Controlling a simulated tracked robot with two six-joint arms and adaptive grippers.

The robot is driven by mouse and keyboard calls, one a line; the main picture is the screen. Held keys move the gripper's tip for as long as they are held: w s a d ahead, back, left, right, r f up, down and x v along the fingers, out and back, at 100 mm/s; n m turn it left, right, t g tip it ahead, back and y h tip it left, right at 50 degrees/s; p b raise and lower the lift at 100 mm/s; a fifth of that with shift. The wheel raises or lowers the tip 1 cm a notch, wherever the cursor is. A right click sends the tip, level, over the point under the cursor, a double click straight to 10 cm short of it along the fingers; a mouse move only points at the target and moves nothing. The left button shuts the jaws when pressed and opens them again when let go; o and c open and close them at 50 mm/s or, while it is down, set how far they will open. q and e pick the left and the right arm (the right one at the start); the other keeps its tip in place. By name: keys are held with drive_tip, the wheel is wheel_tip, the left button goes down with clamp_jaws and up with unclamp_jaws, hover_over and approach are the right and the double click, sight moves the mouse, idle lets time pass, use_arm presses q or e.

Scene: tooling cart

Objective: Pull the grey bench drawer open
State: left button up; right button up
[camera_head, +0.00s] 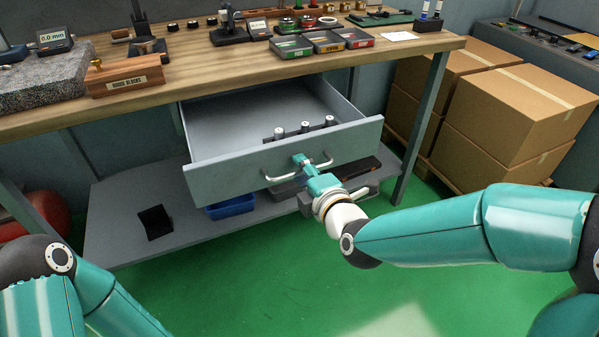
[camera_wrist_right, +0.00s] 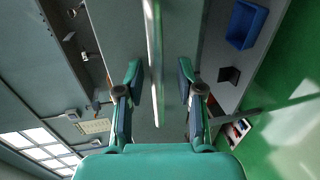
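The grey bench drawer (camera_head: 228,171) is pulled well out from under the wooden bench top, and its inside shows. Its bar handle (camera_head: 280,178) is on the front panel. My right gripper (camera_head: 304,163) is at the middle of the handle. In the right wrist view, the bar (camera_wrist_right: 155,60) runs between the two spread fingers of my right gripper (camera_wrist_right: 159,84), with a gap visible on each side. My left arm shows at the lower left, but its gripper is out of view.
A rack with several dark holders (camera_head: 305,128) sits inside the drawer. Below is a grey shelf (camera_head: 115,215) with a blue bin (camera_head: 230,206). Cardboard boxes (camera_head: 515,105) stand to the right. Parts trays (camera_head: 323,42) lie on the bench top (camera_head: 215,62). The green floor in front is clear.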

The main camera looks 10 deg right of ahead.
drive_tip(key=v, duration=0.7)
drive_tip(key=shift+s, duration=0.25)
drive_tip(key=shift+d, duration=0.1)
